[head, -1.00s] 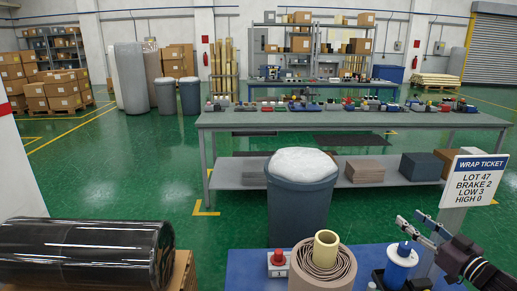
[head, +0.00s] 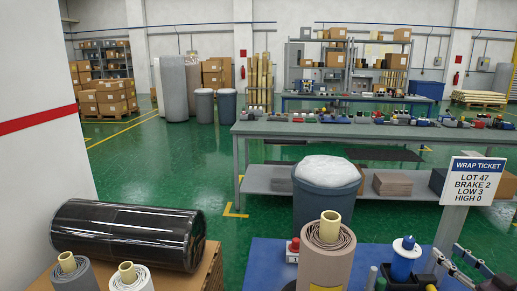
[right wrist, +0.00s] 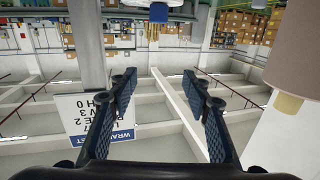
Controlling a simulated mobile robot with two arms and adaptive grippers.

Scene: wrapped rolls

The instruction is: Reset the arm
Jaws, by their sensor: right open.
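My right gripper (head: 449,252) is at the lower right of the head view, beside the blue-topped spindle (head: 404,262) and below the wrap ticket sign. In the right wrist view its two dark fingers (right wrist: 160,84) are spread apart with nothing between them. That view appears upside down. It shows the sign (right wrist: 96,116), a blue part (right wrist: 158,13) at the top and a brown roll (right wrist: 300,48) with a yellowish core at the right. My left gripper is not in view.
The brown roll (head: 327,262) stands on a blue surface (head: 262,262), with a red-topped device (head: 293,250) beside it. The sign (head: 474,181) stands at the right. A black wrapped roll (head: 128,235) lies at the left, behind two smaller rolls. A grey bin (head: 325,208) stands behind.

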